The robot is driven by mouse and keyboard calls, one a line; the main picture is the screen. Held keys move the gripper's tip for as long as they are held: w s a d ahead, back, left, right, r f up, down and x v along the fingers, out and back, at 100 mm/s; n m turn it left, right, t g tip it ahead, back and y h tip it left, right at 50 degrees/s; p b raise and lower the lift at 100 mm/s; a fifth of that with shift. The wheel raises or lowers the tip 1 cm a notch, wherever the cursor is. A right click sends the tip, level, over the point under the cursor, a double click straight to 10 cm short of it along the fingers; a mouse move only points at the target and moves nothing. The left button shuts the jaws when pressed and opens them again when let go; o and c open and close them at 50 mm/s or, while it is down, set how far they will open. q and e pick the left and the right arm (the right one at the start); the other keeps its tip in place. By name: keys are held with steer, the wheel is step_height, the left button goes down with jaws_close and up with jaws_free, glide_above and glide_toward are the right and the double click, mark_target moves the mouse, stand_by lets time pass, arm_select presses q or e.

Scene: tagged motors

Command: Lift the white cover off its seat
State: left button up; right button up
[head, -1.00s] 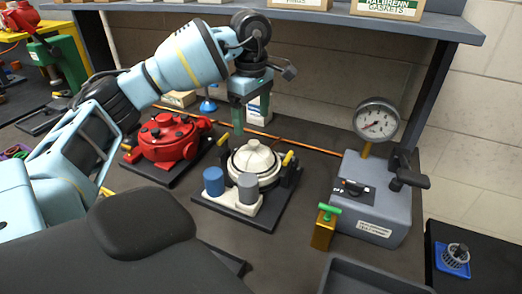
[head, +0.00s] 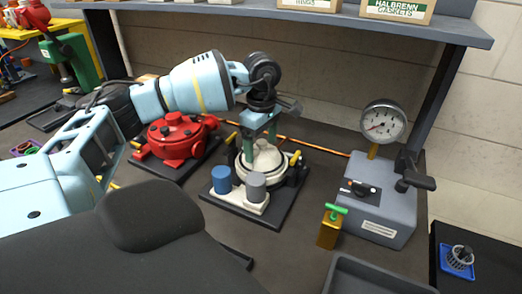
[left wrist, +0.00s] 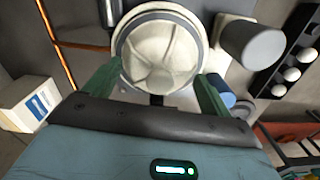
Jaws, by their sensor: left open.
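The white cover (head: 265,158) is round and ribbed and sits on its seat in a dark base plate (head: 285,205). In the left wrist view the cover (left wrist: 160,50) fills the upper middle, ringed by a grey rim. My left gripper (head: 261,150) is above the cover, pointing down, with its green fingers apart. In the left wrist view the left gripper's fingers (left wrist: 160,85) stand open at either side of the cover's near part. I cannot tell whether they touch it. The gripper partly hides the cover in the head view. My right gripper is not in view.
A blue cylinder (head: 221,179) and a grey cylinder (head: 256,186) stand just in front of the cover. A red housing (head: 177,140) is to the left. A grey gauge box (head: 378,208) and a brass block (head: 329,230) are to the right. A shelf (head: 300,22) runs above.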

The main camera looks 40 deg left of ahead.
mark_target(261, 141)
arm_select(q)
steer(key=c, duration=0.9)
steer(key=shift+c, duration=0.3)
steer(key=shift+r, duration=0.15)
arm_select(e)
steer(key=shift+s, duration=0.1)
